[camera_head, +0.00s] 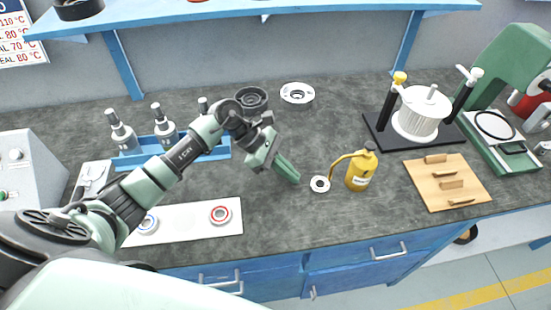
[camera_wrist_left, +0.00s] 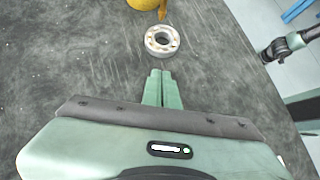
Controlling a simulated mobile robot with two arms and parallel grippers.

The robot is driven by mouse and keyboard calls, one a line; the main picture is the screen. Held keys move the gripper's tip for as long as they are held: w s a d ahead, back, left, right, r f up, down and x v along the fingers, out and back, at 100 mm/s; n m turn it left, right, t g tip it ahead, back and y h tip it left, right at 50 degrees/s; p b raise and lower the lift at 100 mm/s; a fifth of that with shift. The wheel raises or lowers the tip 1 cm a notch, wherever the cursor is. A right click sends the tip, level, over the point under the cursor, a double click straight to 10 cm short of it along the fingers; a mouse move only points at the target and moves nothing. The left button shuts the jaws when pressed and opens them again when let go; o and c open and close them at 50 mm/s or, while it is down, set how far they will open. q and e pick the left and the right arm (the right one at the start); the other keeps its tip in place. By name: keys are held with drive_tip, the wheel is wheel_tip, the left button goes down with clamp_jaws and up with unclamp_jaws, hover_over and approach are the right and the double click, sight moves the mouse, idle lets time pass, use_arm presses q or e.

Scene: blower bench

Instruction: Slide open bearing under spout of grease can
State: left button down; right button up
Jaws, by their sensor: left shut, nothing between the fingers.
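The open bearing (camera_head: 320,184) is a small pale ring lying flat on the dark bench top, at the tip of the spout (camera_head: 340,160) of the yellow grease can (camera_head: 361,170). It also shows in the left wrist view (camera_wrist_left: 162,40), with the spout tip (camera_wrist_left: 163,14) at its far edge and part of the can (camera_wrist_left: 142,4) behind. My left gripper (camera_head: 295,178) is shut and empty, its fingertips just left of the bearing in the head view. In the left wrist view the closed fingertips (camera_wrist_left: 161,74) point at the bearing with a small gap. My right gripper is not identifiable in the head view.
A wooden board (camera_head: 424,186) and a black-based fixture (camera_head: 380,132) stand right of the can.

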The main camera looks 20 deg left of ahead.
sight(311, 184)
use_arm(q)
drive_tip(key=shift+w+d, duration=0.15)
drive_tip(key=shift+d, duration=0.9)
drive_tip(key=shift+d+p, duration=0.2)
drive_tip(key=shift+p, duration=0.1)
drive_tip(key=shift+w+d+f+b, duration=0.1)
drive_tip(key=shift+d+f+b, duration=0.1)
drive_tip(key=shift+d+b, duration=0.5)
drive_tip(key=shift+b, duration=0.25)
drive_tip(key=shift+d+r, duration=0.1)
